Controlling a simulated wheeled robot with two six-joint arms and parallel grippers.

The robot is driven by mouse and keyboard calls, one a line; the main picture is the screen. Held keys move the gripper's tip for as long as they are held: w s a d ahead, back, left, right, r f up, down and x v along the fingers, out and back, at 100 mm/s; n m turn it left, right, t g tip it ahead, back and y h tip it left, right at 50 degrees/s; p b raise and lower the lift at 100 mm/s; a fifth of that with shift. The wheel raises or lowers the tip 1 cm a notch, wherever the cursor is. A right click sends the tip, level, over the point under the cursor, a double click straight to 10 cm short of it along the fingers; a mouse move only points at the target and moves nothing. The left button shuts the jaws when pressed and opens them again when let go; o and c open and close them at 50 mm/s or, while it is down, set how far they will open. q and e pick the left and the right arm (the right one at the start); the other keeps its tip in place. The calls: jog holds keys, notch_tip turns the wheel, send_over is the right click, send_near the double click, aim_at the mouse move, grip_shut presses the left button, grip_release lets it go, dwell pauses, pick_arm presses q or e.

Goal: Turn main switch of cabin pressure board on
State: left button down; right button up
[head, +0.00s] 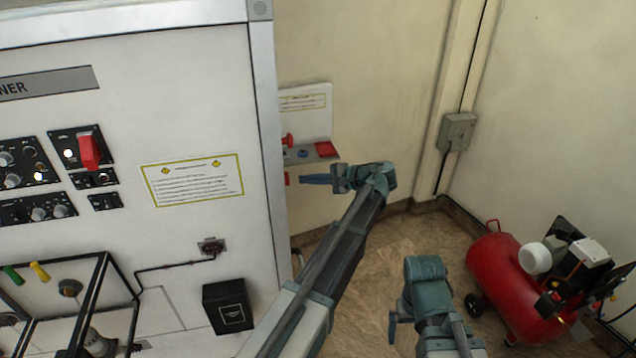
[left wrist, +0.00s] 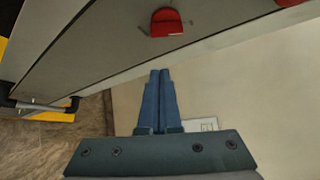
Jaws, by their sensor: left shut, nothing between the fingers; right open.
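My left gripper (head: 304,180) is shut and empty, pointing left toward the edge of the white cabinet. In the left wrist view its blue fingers (left wrist: 158,90) are together, below and apart from a red switch-like part (left wrist: 166,22) on a grey panel. In the head view, a small red part (head: 287,178) shows at the cabinet edge, just left of the fingertips. I cannot tell which part is the main switch of the cabin pressure board. My right gripper (head: 393,325) is open, low at the right, away from the cabinet.
A grey ledge (head: 312,153) with red and blue parts sits beyond the cabinet edge. The white cabinet front (head: 190,110) carries control panels and a red lever (head: 88,150). A red compressor (head: 505,285) stands on the floor at right. A grey wall box (head: 457,131) hangs behind.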

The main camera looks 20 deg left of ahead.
pick_arm(q)
jog(key=s, duration=0.1)
jog(key=a, duration=0.1)
jog(key=s+a+p, duration=0.1)
jog(key=shift+s+a+r, duration=0.25)
jog(key=shift+s, duration=0.1)
jog(key=shift+s+r, duration=0.1)
jog(key=shift+s+d+r+p, duration=0.2)
jog(key=shift+s+r+p, duration=0.05)
jog(key=shift+p, duration=0.1)
dwell(0.3)
